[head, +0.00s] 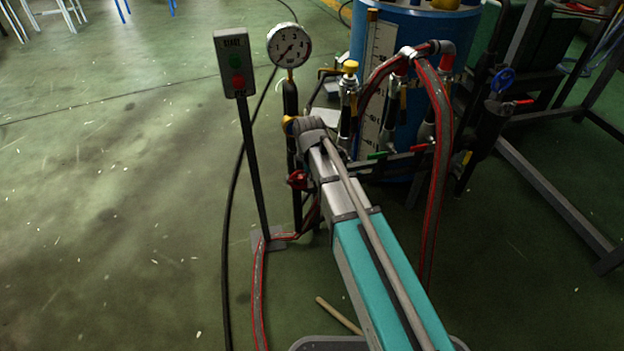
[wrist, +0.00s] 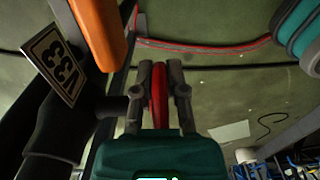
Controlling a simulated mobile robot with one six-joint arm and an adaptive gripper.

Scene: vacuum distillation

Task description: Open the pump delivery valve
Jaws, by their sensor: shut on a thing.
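In the wrist view my gripper (wrist: 160,88) is shut on a red valve handwheel (wrist: 159,108), seen edge-on between its two grey fingers. The wheel sits beside a dark pipe (wrist: 62,130) with a black fitting. In the head view a red valve handle (head: 298,180) shows on the dark vertical pipe, left of my arm. My arm hides part of that pipe, and the fingers cannot be made out there. How far the valve is turned cannot be told.
A dial gauge (head: 289,46) tops the pipe. A start button post (head: 235,65) stands to the left. An orange part (wrist: 101,30) and a number tag (wrist: 54,64) are close to the gripper. A blue tank (head: 415,40) and red-striped hoses (head: 436,130) stand right.

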